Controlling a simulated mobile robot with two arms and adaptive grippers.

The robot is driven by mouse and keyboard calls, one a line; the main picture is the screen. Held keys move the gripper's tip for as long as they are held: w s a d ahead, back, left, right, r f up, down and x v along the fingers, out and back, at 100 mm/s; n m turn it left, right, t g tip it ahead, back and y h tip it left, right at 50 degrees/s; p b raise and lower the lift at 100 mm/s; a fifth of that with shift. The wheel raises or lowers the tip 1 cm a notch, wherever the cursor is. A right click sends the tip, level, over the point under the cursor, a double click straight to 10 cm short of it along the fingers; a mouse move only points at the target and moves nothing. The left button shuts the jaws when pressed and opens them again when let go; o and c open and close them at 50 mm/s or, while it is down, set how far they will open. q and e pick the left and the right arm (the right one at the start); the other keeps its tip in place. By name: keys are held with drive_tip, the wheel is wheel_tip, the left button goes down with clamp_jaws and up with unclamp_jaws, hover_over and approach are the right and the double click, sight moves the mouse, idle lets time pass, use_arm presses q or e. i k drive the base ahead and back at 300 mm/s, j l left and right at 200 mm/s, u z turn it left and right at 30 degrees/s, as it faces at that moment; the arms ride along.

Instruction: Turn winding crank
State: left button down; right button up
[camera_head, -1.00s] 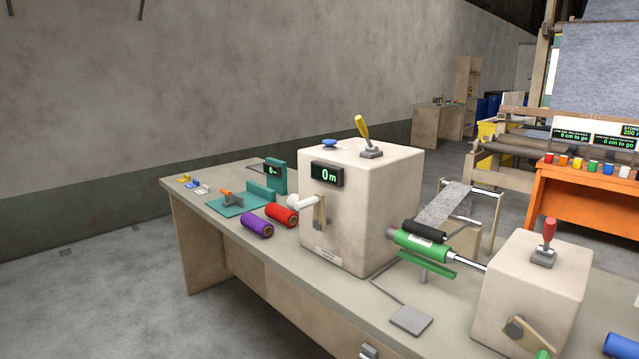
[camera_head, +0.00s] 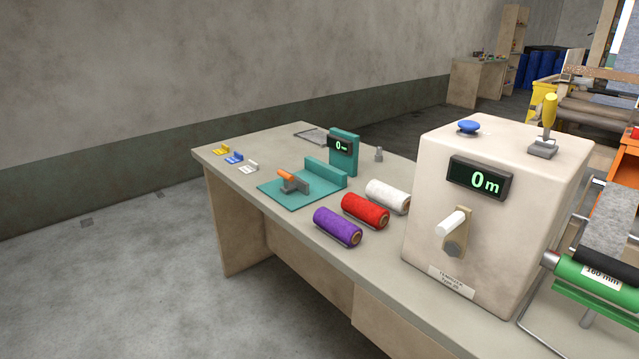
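A crank with a white grip (camera_head: 452,223) and a tan arm (camera_head: 456,240) sticks out of the front of a large beige box (camera_head: 425,190). The arm points up from its hub, with the grip at the top. A black display (camera_head: 480,179) above it reads "0 m". On the box top are a blue button (camera_head: 468,127) and a yellow-handled lever (camera_head: 549,112). A label (camera_head: 450,282) is on the lower front; its text is too small to read surely. Neither of my grippers is in view, and nothing touches the crank.
On the table (camera_head: 222,155) lie purple (camera_head: 336,226), red (camera_head: 364,210) and white (camera_head: 387,196) rolls. Behind them is a teal device (camera_head: 343,155) with an orange handle (camera_head: 286,175). A green roller (camera_head: 595,279) sits right of the box. Floor left of the table is clear.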

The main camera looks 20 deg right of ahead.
sight(449, 241)
drive_tip(key=i+j, duration=0.15)
drive_tip(key=i, duration=0.5)
drive_tip(key=i+j+z, duration=0.15)
drive_tip(key=i, duration=0.45)
drive_tip(key=i+z, duration=0.2)
drive_tip(key=z, duration=0.25)
drive_tip(key=i+j+z, duration=0.2)
drive_tip(key=z, duration=0.3)
drive_tip(key=i+j+z, duration=0.15)
drive_tip(key=z, duration=0.3)
drive_tip(key=i+j+z, duration=0.1)
drive_tip(key=j+z, duration=0.35)
drive_tip(key=l, duration=0.1)
